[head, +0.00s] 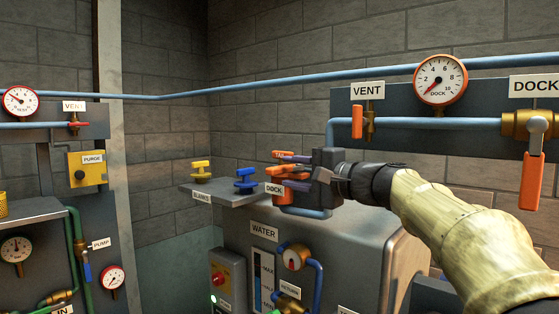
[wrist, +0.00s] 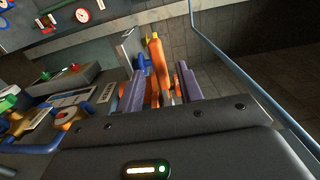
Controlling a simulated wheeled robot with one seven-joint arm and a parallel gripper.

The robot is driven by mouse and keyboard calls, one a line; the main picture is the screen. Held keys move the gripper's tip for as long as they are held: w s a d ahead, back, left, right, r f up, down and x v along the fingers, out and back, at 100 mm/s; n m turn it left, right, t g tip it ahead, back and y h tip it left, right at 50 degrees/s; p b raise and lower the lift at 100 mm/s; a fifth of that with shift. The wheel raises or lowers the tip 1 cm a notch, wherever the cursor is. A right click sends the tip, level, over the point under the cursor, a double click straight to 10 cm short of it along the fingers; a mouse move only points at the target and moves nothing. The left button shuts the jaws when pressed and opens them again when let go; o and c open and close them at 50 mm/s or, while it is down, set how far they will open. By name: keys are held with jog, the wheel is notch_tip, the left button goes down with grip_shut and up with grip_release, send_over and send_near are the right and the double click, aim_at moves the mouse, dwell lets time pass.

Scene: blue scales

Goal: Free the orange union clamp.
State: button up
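The orange union clamp (head: 289,173) shows in pieces around my gripper's fingers, behind the DOCK label in the head view. My gripper (head: 284,170) reaches in from the right with its purple fingers pointing left, one above and one below an orange part. In the wrist view an upright orange handle (wrist: 158,68) stands between the two fingers of my gripper (wrist: 160,82). Gaps show on both sides of it, so the fingers look open around it and apart from it. My gripper's body and fingers hide part of the clamp and the pipe joint.
A grey shelf (head: 218,194) labelled BLANKS holds a yellow blank (head: 201,171) and a blue blank (head: 246,180), close left of my gripper. The WATER tank (head: 345,245) stands below. A vertical orange VENT handle (head: 357,121) and the dock gauge (head: 440,79) are up to the right.

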aim_at(284, 171)
jog(key=p+x, duration=0.1)
jog(key=x, duration=0.3)
jog(key=shift+w+a, duration=0.1)
grip_shut()
